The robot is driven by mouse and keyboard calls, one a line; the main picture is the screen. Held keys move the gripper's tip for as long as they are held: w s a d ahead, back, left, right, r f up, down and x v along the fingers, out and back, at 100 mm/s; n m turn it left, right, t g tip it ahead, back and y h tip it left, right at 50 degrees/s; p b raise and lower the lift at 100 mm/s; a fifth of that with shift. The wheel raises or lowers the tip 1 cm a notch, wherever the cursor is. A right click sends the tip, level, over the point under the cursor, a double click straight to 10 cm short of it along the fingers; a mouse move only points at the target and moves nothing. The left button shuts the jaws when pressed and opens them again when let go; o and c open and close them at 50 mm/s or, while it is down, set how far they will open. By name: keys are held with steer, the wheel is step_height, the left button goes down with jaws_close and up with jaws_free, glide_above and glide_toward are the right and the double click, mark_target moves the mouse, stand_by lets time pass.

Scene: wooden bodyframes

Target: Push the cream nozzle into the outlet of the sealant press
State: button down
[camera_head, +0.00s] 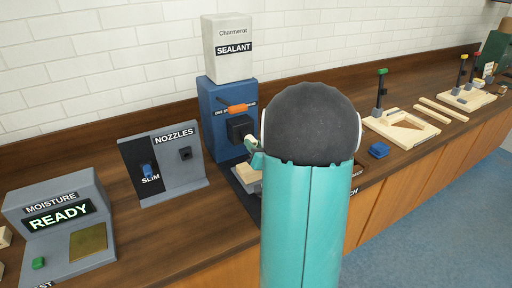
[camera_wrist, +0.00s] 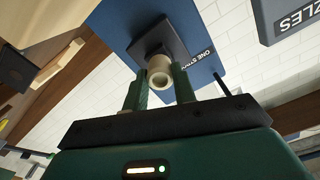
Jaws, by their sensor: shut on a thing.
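The sealant press is a blue column (camera_head: 213,108) with a white box marked SEALANT on top. Its dark square outlet block (camera_head: 238,128) faces out below an orange lever (camera_head: 237,107). In the wrist view the outlet block (camera_wrist: 150,38) is straight beyond my fingers. The cream nozzle (camera_wrist: 159,64) is held between my green fingers, lined up in front of the outlet. Whether it touches or sits inside the outlet is not clear. My gripper (camera_wrist: 160,83) is shut on the nozzle. In the head view my arm hides most of the gripper (camera_head: 255,148).
The NOZZLES board (camera_head: 182,172) stands left of the press, with a blue SLIM nozzle (camera_head: 147,170) and a dark socket (camera_head: 185,153). A moisture tester (camera_head: 62,222) showing READY is farther left. A blue block (camera_head: 379,150) and wooden frames (camera_head: 402,128) lie to the right.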

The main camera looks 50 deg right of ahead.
steer(key=shift+w+d, duration=0.15)
steer(key=shift+w, duration=0.35)
steer(key=c, duration=1.1)
jaws_free()
steer(key=shift+o, duration=0.2)
steer(key=shift+s, duration=0.15)
